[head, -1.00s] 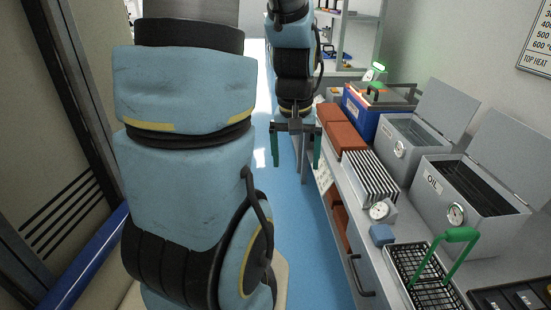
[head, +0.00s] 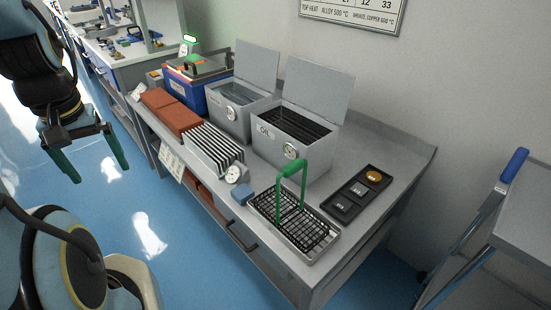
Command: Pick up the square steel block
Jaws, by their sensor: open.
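A black tray (head: 327,207) lies on the right part of the grey bench. It holds a round copper-coloured piece (head: 373,176) at its far end, a small grey squarish piece (head: 358,190) in the middle and another small grey piece (head: 342,206) at the near end. I cannot tell for sure which grey piece is the square steel block. My gripper (head: 91,158) is at the left, in the air over the blue floor. Its green fingers are wide apart and empty, far from the tray.
A wire basket (head: 300,232) with a green handle stands left of the tray, near the front edge. Two grey lidded baths (head: 293,133), a finned rack (head: 213,150), red-brown bricks (head: 172,113) and a blue box fill the bench leftward. A cart (head: 520,210) stands at right.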

